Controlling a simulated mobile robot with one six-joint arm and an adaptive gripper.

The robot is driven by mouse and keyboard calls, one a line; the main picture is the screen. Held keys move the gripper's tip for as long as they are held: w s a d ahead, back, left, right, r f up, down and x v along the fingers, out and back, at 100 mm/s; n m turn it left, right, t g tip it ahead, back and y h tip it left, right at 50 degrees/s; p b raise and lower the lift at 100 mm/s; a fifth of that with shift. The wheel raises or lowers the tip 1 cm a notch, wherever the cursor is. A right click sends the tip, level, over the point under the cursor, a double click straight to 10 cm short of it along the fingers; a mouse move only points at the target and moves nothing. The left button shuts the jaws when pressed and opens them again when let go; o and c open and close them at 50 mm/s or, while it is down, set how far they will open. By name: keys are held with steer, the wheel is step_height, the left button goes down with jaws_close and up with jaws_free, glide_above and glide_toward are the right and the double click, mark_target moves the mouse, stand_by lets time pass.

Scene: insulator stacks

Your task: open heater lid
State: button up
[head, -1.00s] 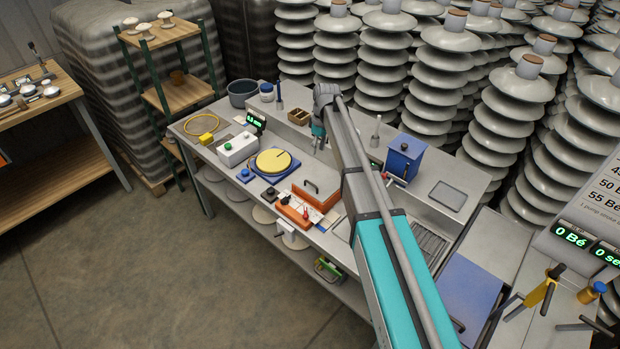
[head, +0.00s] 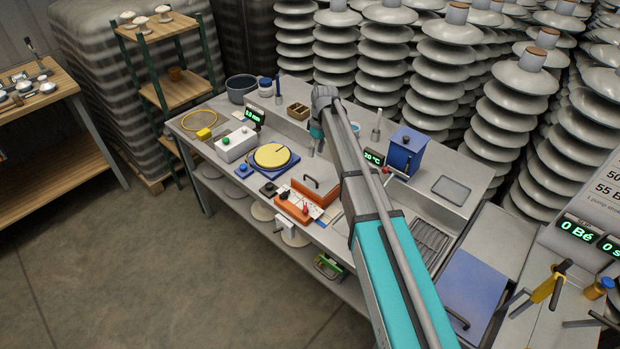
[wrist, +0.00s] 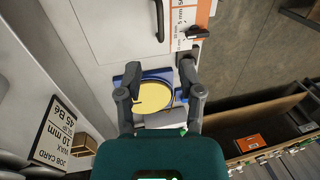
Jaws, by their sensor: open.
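A flat grey panel with a black bar handle shows in the wrist view; the handle (wrist: 159,20) is ahead of my fingers. I cannot tell for sure that this panel is the heater lid. My gripper (wrist: 160,70) is open and empty, its fingers above a yellow disc (wrist: 152,97) on a blue base, apart from the handle. In the head view the gripper (head: 316,145) points down over the bench, partly hidden by my arm.
A blue box (head: 406,150) stands right of my arm by a 20 °C display (head: 373,157). A blue panel (head: 470,292) with a handle lies at lower right. A white box (head: 236,145) and the yellow disc (head: 271,155) are left. Insulator stacks crowd behind.

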steer(key=b, duration=0.9)
glide_above(312, 183)
steer(key=shift+s+f, duration=0.1)
steer(key=shift+f, duration=4.85)
jaws_close()
